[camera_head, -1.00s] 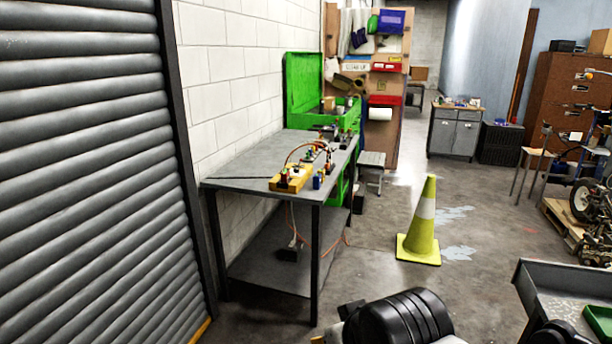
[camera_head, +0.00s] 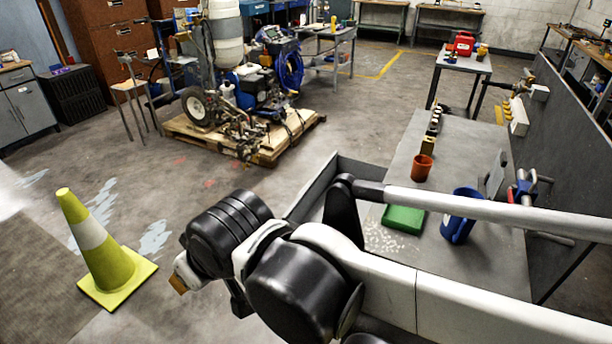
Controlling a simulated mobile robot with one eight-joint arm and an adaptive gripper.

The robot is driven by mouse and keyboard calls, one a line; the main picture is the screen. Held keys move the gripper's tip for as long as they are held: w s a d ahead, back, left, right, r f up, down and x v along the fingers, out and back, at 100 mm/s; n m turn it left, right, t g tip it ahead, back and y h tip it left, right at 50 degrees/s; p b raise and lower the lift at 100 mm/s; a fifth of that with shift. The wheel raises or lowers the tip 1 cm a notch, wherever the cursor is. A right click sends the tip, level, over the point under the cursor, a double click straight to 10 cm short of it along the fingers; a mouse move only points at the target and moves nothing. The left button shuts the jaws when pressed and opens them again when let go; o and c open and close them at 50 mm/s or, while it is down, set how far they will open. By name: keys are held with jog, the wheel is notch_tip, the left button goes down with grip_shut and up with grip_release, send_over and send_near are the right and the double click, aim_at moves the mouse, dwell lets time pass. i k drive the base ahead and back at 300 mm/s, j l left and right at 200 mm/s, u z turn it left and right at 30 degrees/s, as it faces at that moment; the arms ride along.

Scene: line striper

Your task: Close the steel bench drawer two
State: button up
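The steel bench (camera_head: 455,150) is a long grey work surface on the right side of the picture. A grey, open-topped drawer (camera_head: 312,188) appears pulled out at its near left side; I cannot tell whether this is drawer two. Its far wall and raised rim show, but my white and black arm crosses in front and hides most of its front and handle. I cannot make out my gripper's fingers.
An orange cup (camera_head: 421,168) and a blue cup (camera_head: 460,216) stand on the bench. A yellow-green cone (camera_head: 98,250) stands on the floor at left. A wooden pallet (camera_head: 270,150) carries a wheeled machine behind. Open floor lies between cone, pallet and bench.

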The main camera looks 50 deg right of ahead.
aim_at(308, 208)
jog(key=i+z, duration=0.3)
jog(key=z, duration=0.2)
jog(key=i+z, duration=0.25)
jog(key=z, duration=0.25)
jog(key=i+j+z, duration=0.15)
jog(key=i+z, duration=0.15)
jog(key=z, duration=0.15)
jog(key=i+j+z, duration=0.2)
jog(key=z, duration=0.3)
jog(key=i+j+z, duration=0.2)
jog(key=j+z, duration=0.15)
jog(key=z, duration=0.15)
jog(key=i+j+z, duration=0.2)
jog(key=z, duration=0.15)
jog(key=i+z, duration=0.25)
